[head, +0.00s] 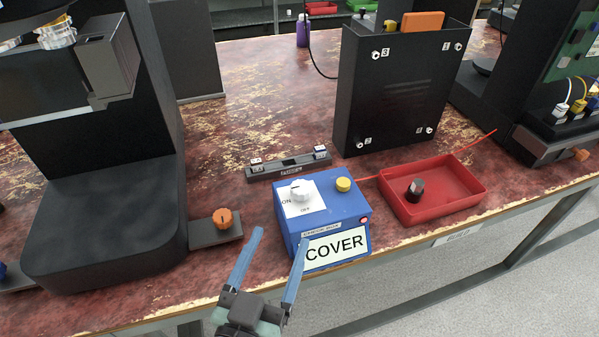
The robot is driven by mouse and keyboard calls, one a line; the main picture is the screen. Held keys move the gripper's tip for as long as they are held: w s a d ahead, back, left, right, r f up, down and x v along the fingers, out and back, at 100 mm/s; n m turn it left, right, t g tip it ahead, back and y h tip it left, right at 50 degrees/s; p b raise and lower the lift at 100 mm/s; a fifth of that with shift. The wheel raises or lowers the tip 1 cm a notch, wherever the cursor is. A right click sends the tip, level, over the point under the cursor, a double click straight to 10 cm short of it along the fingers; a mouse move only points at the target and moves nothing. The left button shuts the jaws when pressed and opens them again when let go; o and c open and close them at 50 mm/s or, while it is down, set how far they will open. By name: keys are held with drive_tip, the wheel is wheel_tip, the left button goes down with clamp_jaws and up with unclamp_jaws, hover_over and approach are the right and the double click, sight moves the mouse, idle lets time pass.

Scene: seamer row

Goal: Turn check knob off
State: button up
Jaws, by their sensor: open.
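A blue box (352,207) stands near the front edge of the table, with a front label reading COVER. On its top is a white knob (299,190) on a white plate marked ON at the left and what looks like OFF in front. The knob's pointer is too small for me to tell its setting. A yellow button (344,184) is to the knob's right. My gripper (281,236) is open and empty, in front of the box at its left side. Its blue fingers point up toward the box, and the right fingertip overlaps the box's front in the picture. The knob is not between the fingers.
A red tray (471,205) holding a black knob (415,190) lies right of the box. A dark fuse strip (288,165) lies behind. A black case (398,100) stands behind right, a black machine (105,215) with an orange knob (222,218) at left.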

sight(297, 197)
drive_tip(key=p+x, duration=0.1)
drive_tip(key=x, duration=0.5)
drive_tip(key=p+x, duration=0.1)
drive_tip(key=x, duration=0.5)
drive_tip(key=shift+w+d+f, duration=0.1)
drive_tip(key=shift+w+f, duration=0.1)
drive_tip(key=shift+w, duration=0.1)
clamp_jaws()
